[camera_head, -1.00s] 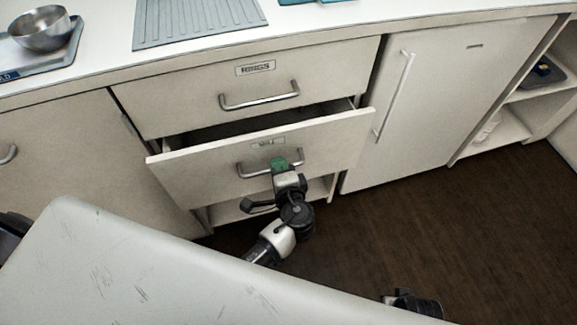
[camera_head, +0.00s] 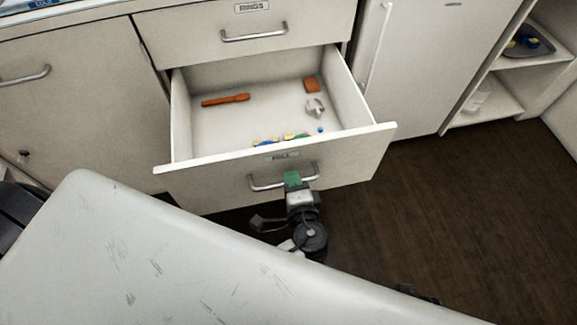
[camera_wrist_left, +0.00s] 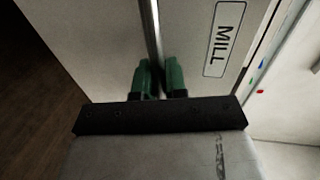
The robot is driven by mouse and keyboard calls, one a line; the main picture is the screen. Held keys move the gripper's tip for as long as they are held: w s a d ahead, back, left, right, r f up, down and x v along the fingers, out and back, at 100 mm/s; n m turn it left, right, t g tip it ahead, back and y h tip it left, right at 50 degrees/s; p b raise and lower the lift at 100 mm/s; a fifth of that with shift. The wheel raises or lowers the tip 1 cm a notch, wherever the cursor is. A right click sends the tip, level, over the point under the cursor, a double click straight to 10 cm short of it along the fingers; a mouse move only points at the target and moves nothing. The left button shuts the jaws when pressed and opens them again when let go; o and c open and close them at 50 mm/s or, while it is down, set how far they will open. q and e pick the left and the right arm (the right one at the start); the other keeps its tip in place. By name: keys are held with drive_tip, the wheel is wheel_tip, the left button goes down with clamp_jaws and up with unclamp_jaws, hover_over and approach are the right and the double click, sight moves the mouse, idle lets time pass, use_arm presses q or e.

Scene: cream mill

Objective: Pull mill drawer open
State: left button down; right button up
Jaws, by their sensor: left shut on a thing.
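The mill drawer (camera_head: 350,158) stands far open below the upper RINGS drawer (camera_head: 190,38). Its front carries a metal bar handle (camera_head: 262,185) and a MILL label, which reads clearly in the left wrist view (camera_wrist_left: 222,40). My left gripper (camera_head: 291,180) has green fingertips and is shut on the handle. In the left wrist view the green fingers (camera_wrist_left: 160,78) sit either side of the handle bar (camera_wrist_left: 152,30). Inside the drawer lie an orange stick-like piece (camera_head: 226,99), an orange block (camera_head: 312,85), a pale metallic part (camera_head: 314,107) and small coloured items near the front. My right gripper cannot be made out.
A pale scratched surface (camera_head: 150,250) fills the lower left. A white door with a vertical handle (camera_head: 376,45) is right of the drawer, then open shelves (camera_head: 500,95). Dark wooden floor (camera_head: 460,220) is clear at the right.

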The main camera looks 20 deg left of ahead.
use_arm(q)
drive_tip(key=shift+f+v, duration=0.2)
drive_tip(key=shift+v, duration=0.8)
drive_tip(key=shift+f+v, duration=0.2)
drive_tip(key=shift+v, duration=0.8)
drive_tip(key=shift+s, duration=0.1)
use_arm(e)
drive_tip(key=shift+r, duration=0.1)
use_arm(q)
drive_tip(key=c, duration=1.2)
unclamp_jaws()
drive_tip(key=shift+d, duration=0.1)
drive_tip(key=v, duration=1)
drive_tip(key=shift+s+d, duration=0.15)
drive_tip(key=shift+s, duration=0.15)
use_arm(e)
drive_tip(key=shift+s+f, duration=0.1)
drive_tip(key=shift+f, duration=0.6)
drive_tip(key=shift+s, duration=0.1)
